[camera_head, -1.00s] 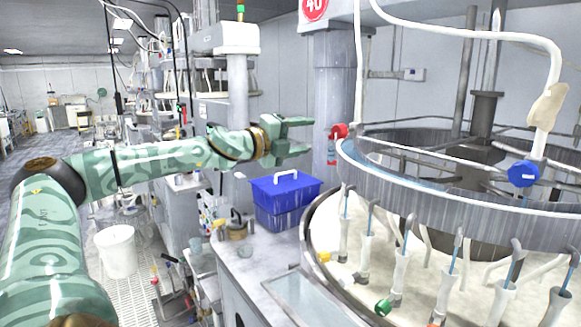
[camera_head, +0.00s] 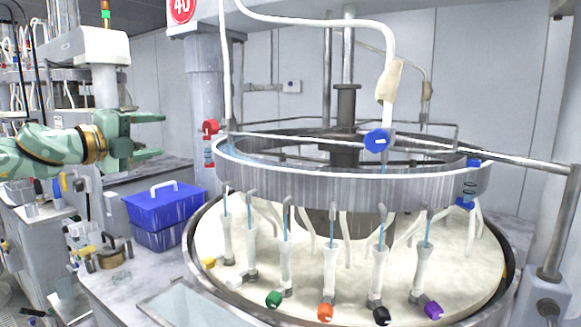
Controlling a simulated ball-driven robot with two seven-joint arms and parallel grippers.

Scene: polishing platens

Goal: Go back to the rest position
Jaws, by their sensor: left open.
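My left gripper (camera_head: 150,135) comes in from the left edge on its green, swirl-patterned arm. Its two fingers point right and stand apart, with nothing between them. It appears above the blue lidded box in the picture, left of the grey column and the polishing machine. My right gripper is not in view.
The blue box (camera_head: 165,218) with a white handle stands on the grey bench (camera_head: 120,290). The round platen (camera_head: 215,240) fills the middle and right, under a grey ring (camera_head: 330,185) with several hanging nozzles. A grey column (camera_head: 205,90) stands behind. A metal post (camera_head: 560,240) stands at right.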

